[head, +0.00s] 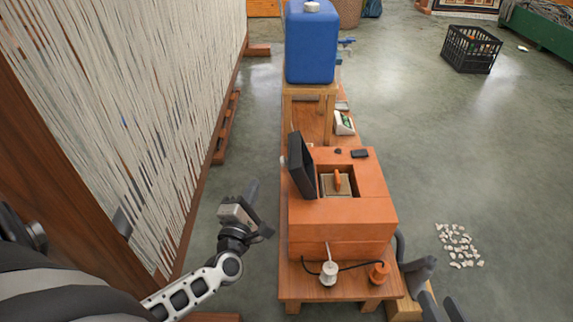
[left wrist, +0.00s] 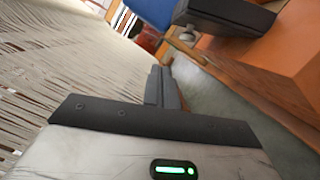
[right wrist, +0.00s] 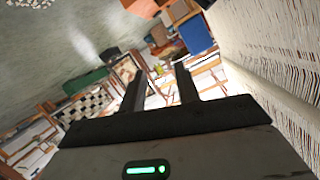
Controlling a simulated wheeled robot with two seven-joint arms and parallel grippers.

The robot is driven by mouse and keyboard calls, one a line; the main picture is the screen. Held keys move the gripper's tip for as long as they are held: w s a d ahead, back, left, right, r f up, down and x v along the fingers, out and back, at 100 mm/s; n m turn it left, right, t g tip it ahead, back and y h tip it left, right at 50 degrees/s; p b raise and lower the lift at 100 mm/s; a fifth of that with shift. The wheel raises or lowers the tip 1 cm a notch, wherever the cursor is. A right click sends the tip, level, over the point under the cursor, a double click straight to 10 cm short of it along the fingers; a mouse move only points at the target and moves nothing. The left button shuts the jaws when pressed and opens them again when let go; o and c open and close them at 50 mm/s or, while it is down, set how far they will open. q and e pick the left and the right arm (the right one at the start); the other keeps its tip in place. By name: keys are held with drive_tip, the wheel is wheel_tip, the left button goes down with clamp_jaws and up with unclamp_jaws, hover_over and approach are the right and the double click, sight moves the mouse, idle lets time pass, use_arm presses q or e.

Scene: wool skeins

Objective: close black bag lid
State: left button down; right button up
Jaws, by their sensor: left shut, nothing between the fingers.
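A black lid (head: 301,165) stands raised at the left edge of a square opening in an orange box (head: 365,215). Through the opening I see a tan piece with an orange handle (head: 338,181). I see no separate bag. My left gripper (head: 253,190) is shut and empty, left of the box and apart from the lid. In the left wrist view the lid (left wrist: 228,16) shows at the top right, beyond the closed fingers (left wrist: 162,85). My right gripper (head: 437,288) is low at the box's right; its fingers stand apart and empty in the right wrist view (right wrist: 160,90).
The box sits on a wooden bench (head: 325,288) with a white spool (head: 329,273), an orange plug-like piece (head: 379,273) and a black cord in front. A blue container (head: 310,45) stands behind. Loom threads (head: 120,110) hang at left.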

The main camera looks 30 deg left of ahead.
sight(297, 167)
use_arm(q)
drive_tip(key=w+b, duration=0.2)
drive_tip(key=w, duration=0.9)
drive_tip(key=shift+w+r+b, duration=0.25)
drive_tip(key=shift+w+b, duration=0.15)
use_arm(e)
drive_tip(key=shift+w+a+r+m+t+y, duration=0.1)
drive_tip(key=shift+a+r+m+t+y, duration=0.15)
drive_tip(key=shift+r+t+y, duration=0.2)
drive_tip(key=shift+w+a+r+m+t+y, duration=0.15)
drive_tip(key=shift+a+r+t+y, duration=0.15)
drive_tip(key=shift+r, duration=0.25)
drive_tip(key=shift+s+d, duration=0.1)
use_arm(q)
drive_tip(key=shift+r, duration=0.1)
use_arm(e)
drive_tip(key=shift+r, duration=0.1)
